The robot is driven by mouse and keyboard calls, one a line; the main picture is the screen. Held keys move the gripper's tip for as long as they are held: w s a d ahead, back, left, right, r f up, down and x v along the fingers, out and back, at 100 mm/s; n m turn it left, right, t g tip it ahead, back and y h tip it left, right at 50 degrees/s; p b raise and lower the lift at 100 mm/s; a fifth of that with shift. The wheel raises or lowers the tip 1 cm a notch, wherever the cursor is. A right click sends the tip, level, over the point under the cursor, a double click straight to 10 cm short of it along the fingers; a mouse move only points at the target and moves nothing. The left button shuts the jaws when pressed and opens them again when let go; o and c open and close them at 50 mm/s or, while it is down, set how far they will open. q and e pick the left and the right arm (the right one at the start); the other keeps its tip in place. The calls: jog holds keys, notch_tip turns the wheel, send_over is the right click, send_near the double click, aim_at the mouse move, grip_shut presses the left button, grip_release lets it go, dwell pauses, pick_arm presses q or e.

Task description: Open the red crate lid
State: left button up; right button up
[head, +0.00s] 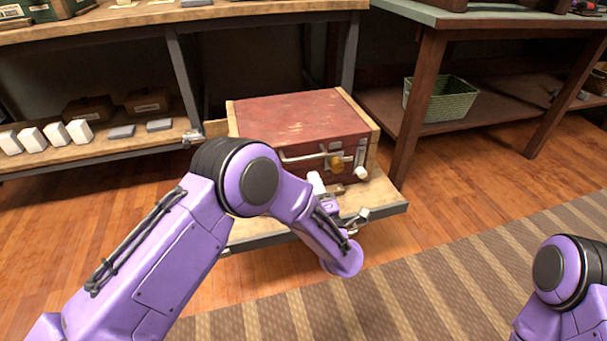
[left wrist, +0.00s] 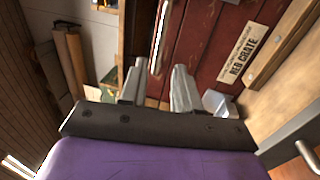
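The red crate (head: 310,118) sits on a low wooden shelf, its flat worn red lid (head: 295,113) closed. My left gripper (head: 318,182) is low in front of the crate's front face, partly hidden by my forearm. In the left wrist view its two grey fingers (left wrist: 159,80) are apart with nothing between them. They point at the crate front, near a metal bar (left wrist: 160,38) and the "RED CRATE" label (left wrist: 243,53). My right gripper is out of view.
The low shelf's edge (head: 385,212) juts out under the crate. A wooden tabletop (head: 230,12) overhangs behind it. Table legs stand to both sides. A green basket (head: 440,98) is on the right shelf, and white blocks (head: 55,133) are on the left shelf. Floor in front is clear.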

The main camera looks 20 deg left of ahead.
aim_at(303, 158)
pick_arm(q)
jog(key=b+x, duration=0.2)
jog(key=x, duration=0.7)
jog(key=shift+a+b, duration=0.2)
jog(key=shift+b, duration=0.1)
jog(key=shift+w+a+r, duration=0.1)
jog(key=shift+w, duration=0.1)
grip_shut()
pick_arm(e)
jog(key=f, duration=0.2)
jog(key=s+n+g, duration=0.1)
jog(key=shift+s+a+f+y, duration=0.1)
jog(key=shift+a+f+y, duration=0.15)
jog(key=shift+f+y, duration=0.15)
